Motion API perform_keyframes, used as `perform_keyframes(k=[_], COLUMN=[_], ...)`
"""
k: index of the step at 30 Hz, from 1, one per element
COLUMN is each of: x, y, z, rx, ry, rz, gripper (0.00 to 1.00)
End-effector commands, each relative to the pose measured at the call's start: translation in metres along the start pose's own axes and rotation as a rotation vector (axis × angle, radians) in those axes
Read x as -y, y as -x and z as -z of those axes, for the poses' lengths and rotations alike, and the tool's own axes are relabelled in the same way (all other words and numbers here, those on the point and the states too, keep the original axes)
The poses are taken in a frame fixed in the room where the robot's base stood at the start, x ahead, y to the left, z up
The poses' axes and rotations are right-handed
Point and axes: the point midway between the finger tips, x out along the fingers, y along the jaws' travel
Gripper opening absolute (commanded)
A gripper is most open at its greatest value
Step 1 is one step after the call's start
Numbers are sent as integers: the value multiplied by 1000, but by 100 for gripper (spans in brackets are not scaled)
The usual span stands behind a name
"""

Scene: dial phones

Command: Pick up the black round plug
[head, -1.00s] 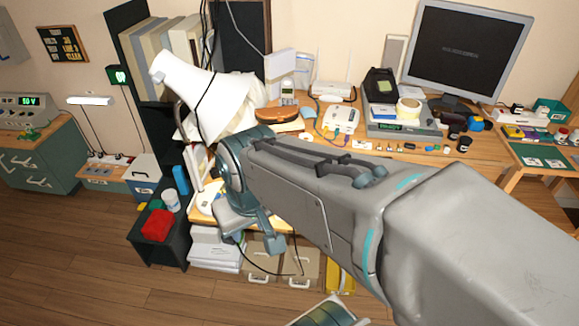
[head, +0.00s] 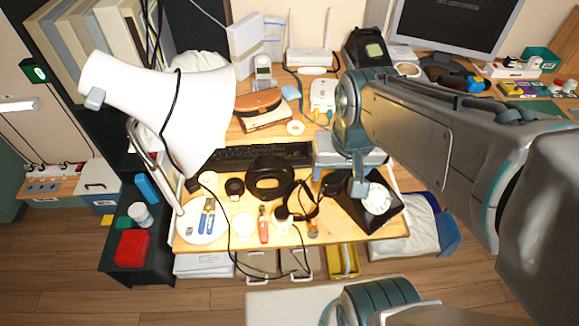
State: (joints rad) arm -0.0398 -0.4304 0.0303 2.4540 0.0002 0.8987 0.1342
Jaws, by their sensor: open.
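A small black round object (head: 235,187), perhaps the black round plug, lies on the wooden desk in the head view, left of a larger black ring-shaped object (head: 269,178). Another small dark round piece (head: 283,213) lies below the ring near a black cable. I cannot tell for certain which of these is the plug. My gripper (head: 359,186) points down over the right part of the desk, beside the black dial phone, well to the right of these objects. It is open. My wrist hides part of its fingers.
A white lamp (head: 150,105) leans over the desk's left side. A black dial phone (head: 352,212) with a white dial stands at the right front. A keyboard (head: 235,158) lies behind. Pliers (head: 207,216) and a red-handled tool (head: 263,226) lie at the front edge.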

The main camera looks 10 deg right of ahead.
Motion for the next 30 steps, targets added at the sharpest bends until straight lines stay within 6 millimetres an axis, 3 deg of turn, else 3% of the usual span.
perform_keyframes(k=[1,12,19,23,30], x=[8,76,103,106,105], y=[-27,-153,-186,-202,-248], z=[4,46,52,49,38], rx=[24,170,208,214,214], ry=[-34,-396,-494,-505,-502], rz=[-3,-51,-70,-74,-74], gripper=[67,67,67,67,67])
